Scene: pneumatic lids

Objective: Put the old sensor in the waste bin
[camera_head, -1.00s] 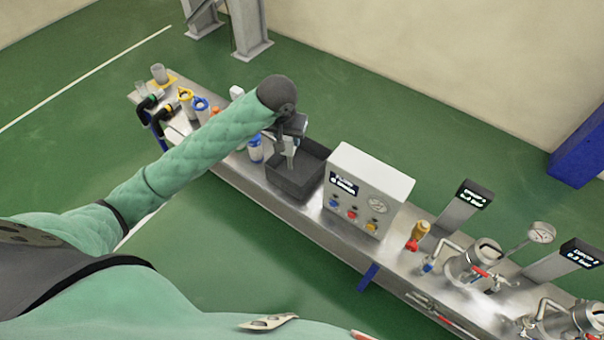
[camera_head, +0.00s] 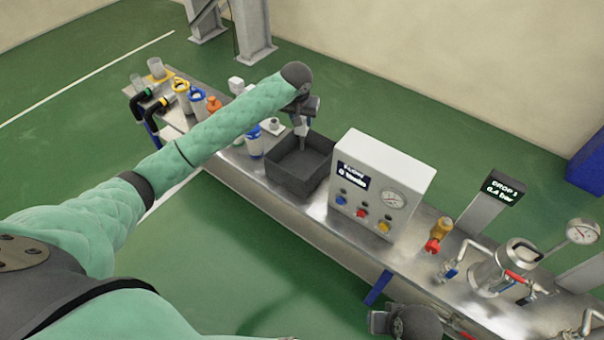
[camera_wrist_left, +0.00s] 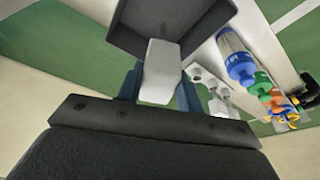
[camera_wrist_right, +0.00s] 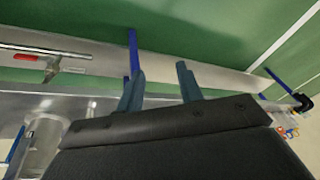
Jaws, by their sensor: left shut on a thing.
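The dark grey open-topped waste bin (camera_head: 287,184) stands on the steel bench, left of the white control box. My left gripper (camera_head: 301,127) is over the bin's back part, pointing down. It is shut on a pale grey, blocky piece, which I take to be the old sensor (camera_wrist_left: 160,72). In the left wrist view, the bin (camera_wrist_left: 207,18) lies just beyond the sensor. Whether the sensor's lower end is inside the rim is hard to tell. My right gripper (camera_wrist_right: 158,78) is open and empty, in front of the bench.
The control box (camera_head: 378,175) with gauge and buttons stands right of the bin. A blue-capped bottle (camera_head: 254,145) stands close to its left. Bottles and cups fill the left end. A brass-and-red valve (camera_head: 437,235) and steel vessel (camera_head: 505,270) stand to the right.

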